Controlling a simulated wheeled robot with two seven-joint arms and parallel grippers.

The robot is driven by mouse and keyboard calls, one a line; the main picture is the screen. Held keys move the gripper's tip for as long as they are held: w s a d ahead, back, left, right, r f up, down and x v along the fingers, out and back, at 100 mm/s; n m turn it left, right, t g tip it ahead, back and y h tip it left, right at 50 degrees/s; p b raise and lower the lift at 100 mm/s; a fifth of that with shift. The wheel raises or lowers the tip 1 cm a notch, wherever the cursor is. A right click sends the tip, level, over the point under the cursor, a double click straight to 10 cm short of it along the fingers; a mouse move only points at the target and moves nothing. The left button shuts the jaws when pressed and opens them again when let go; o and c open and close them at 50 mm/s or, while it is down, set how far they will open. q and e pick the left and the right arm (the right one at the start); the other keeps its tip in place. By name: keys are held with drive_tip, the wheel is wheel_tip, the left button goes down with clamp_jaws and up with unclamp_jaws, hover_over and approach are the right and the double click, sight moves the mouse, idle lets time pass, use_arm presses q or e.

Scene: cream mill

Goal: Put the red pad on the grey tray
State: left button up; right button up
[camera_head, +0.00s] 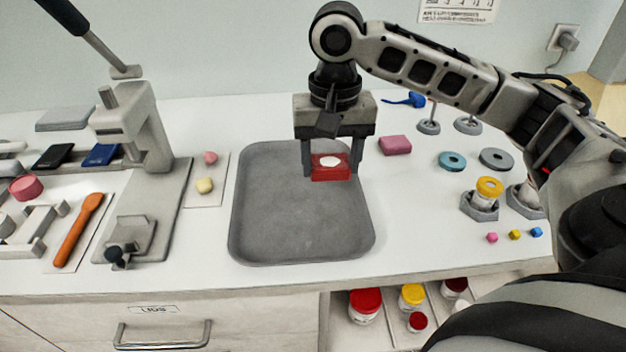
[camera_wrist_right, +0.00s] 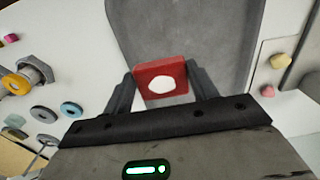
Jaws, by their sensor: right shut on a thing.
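The red pad (camera_head: 331,173) has a white oval on its top face. My right gripper (camera_head: 331,170) is shut on it, with one finger on each side. The pad is over the upper right part of the grey tray (camera_head: 290,225); I cannot tell how far it is above the tray floor. In the right wrist view the red pad (camera_wrist_right: 160,82) sits between the two fingertips, and the grey tray (camera_wrist_right: 200,30) is behind it. The rest of the tray is empty. My left gripper is not in view.
A lever press (camera_head: 135,130) stands left of the tray, with small pink and yellow pieces (camera_head: 205,185) between them.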

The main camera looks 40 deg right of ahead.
sight(317, 156)
drive_tip(key=w+f, duration=0.1)
drive_tip(key=f, duration=0.1)
drive_tip(key=w+f, duration=0.2)
drive_tip(key=shift+w+a, duration=0.1)
drive_tip(key=shift+w, duration=0.05)
drive_tip(key=shift+w+f, duration=0.2)
drive_tip(key=shift+f, duration=0.8)
drive_tip(key=shift+w+f, duration=0.15)
drive_tip(key=shift+f, duration=0.85)
drive_tip(key=o, duration=0.9)
drive_tip(key=shift+f, duration=0.1)
drive_tip(key=shift+o, duration=0.2)
wheel_tip(317, 156, up, 12)
drive_tip(key=shift+r+p, duration=0.15)
drive_tip(key=shift+p, duration=0.15)
